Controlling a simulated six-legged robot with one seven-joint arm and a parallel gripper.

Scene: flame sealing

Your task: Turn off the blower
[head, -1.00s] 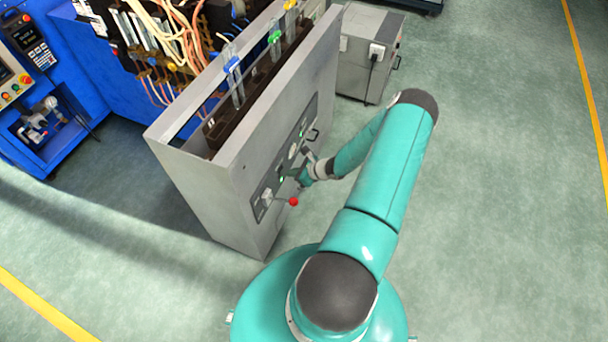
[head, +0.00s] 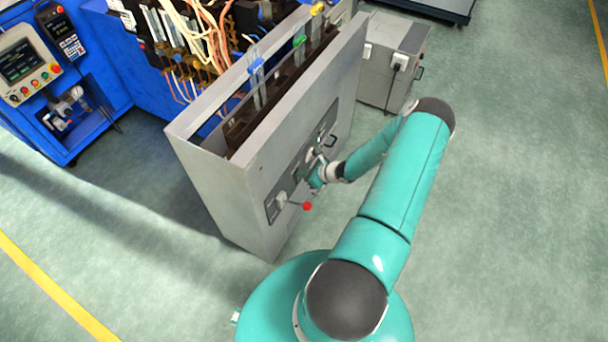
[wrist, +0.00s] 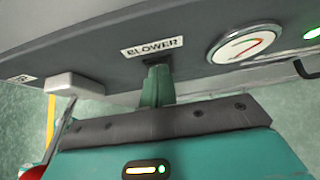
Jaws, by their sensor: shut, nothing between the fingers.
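The grey sealing cabinet (head: 262,170) stands in front of me, and its control panel (head: 272,212) faces my arm. In the wrist view the white BLOWER label (wrist: 152,47) is on the dark panel. My gripper (wrist: 156,84) is shut and empty, its green fingers directly below that label and against or very near the panel. They cover what is under the label, so I cannot see the blower switch or its position. In the head view my gripper (head: 315,178) is at the middle of the panel, and its tips are hard to make out.
A round gauge with a red needle (wrist: 244,44) and a lit green lamp (wrist: 312,33) are right of the label. A white block (wrist: 75,84) is left. A red-knobbed lever (head: 307,206) sticks out near my gripper. A grey box unit (head: 390,65) stands behind.

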